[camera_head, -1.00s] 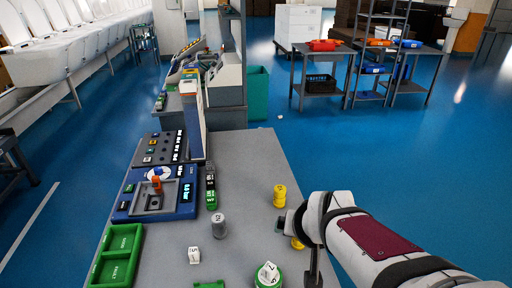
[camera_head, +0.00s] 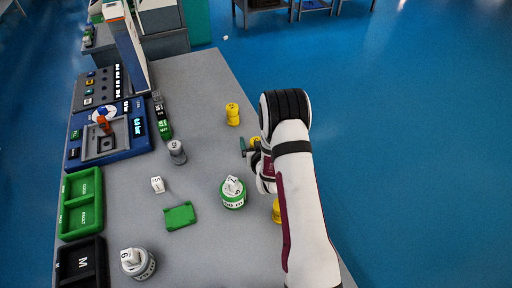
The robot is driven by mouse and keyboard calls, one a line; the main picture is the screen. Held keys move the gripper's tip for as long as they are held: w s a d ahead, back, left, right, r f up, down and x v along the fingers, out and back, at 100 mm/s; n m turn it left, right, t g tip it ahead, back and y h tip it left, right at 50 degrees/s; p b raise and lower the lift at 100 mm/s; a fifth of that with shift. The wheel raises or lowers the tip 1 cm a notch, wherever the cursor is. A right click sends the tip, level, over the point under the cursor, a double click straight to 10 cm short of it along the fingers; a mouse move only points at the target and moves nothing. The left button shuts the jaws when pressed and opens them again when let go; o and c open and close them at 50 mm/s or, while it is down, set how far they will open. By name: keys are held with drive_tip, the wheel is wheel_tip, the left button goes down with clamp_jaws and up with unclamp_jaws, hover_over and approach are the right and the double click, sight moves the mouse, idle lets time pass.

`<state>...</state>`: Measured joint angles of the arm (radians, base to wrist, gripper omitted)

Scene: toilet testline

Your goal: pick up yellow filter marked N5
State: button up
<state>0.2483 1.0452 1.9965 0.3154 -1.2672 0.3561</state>
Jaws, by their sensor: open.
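A yellow filter (camera_head: 232,115) stands upright on the grey table (camera_head: 205,85), clear of my arm. A second yellow filter (camera_head: 255,141) shows at my gripper and is partly hidden by it. A third yellow piece (camera_head: 276,211) shows beside my forearm, which covers part of it. I cannot read which one is marked N5. My gripper (camera_head: 249,150) is open, low over the right part of the table, close to the second filter. Its fingers are small and partly hidden by the wrist, so I cannot tell whether they touch the filter.
A green-ringed white container (camera_head: 233,193) stands left of my forearm. A grey weight (camera_head: 177,152), a white block (camera_head: 157,184) and a green plate (camera_head: 180,216) lie further left. Green bins (camera_head: 81,203), a black bin (camera_head: 80,265) and a blue device (camera_head: 107,133) line the left edge.

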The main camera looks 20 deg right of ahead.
clamp_jaws()
idle(0.4)
